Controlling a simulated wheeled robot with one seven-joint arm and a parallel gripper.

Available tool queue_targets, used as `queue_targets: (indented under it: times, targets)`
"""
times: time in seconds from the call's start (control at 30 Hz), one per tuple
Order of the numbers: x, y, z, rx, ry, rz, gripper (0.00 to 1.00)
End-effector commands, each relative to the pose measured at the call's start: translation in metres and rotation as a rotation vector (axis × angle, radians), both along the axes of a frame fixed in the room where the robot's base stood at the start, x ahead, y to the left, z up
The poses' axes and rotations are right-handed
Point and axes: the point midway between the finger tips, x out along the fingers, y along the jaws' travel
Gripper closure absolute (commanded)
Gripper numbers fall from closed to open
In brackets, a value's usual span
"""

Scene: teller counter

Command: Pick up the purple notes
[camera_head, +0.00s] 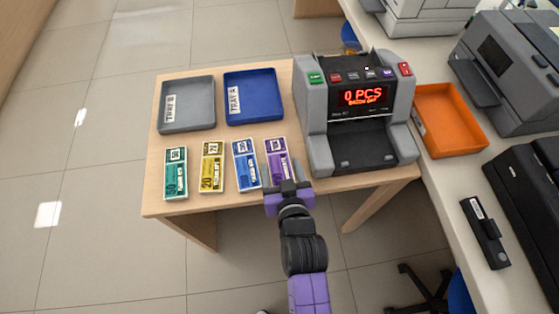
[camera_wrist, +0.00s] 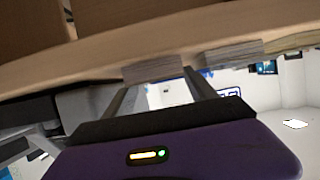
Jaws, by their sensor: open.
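The purple notes (camera_head: 277,151) are a banded stack lying at the right end of a row of note stacks on the wooden table. My gripper (camera_head: 282,172) is open at the near end of the purple notes, with one finger towards each side of the stack. In the wrist view the scene appears upside down, and the end of a pale stack (camera_wrist: 152,72), apparently the purple notes, shows just beyond and between my open fingers (camera_wrist: 158,84). Whether the fingers touch the stack cannot be told.
Blue notes (camera_head: 246,163) lie close on the left, then yellow notes (camera_head: 212,167) and green notes (camera_head: 175,173). A note counter (camera_head: 357,125) stands close on the right. A grey tray (camera_head: 187,128) and a blue tray (camera_head: 254,117) sit behind. The table's front edge (camera_head: 225,205) is near.

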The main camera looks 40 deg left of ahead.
Motion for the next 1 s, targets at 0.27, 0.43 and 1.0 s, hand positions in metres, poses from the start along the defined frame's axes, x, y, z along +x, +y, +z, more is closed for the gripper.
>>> queue_targets:
  times: [0.27,0.43,1.0]
  targets:
    - [0.0066,0.0078,-0.0049,0.000,0.000,-0.001,0.35]
    - [0.0065,0.0076,-0.0048,0.000,0.000,-0.001,0.48]
    - [0.0067,0.0078,0.0010,0.001,0.000,0.000,0.89]
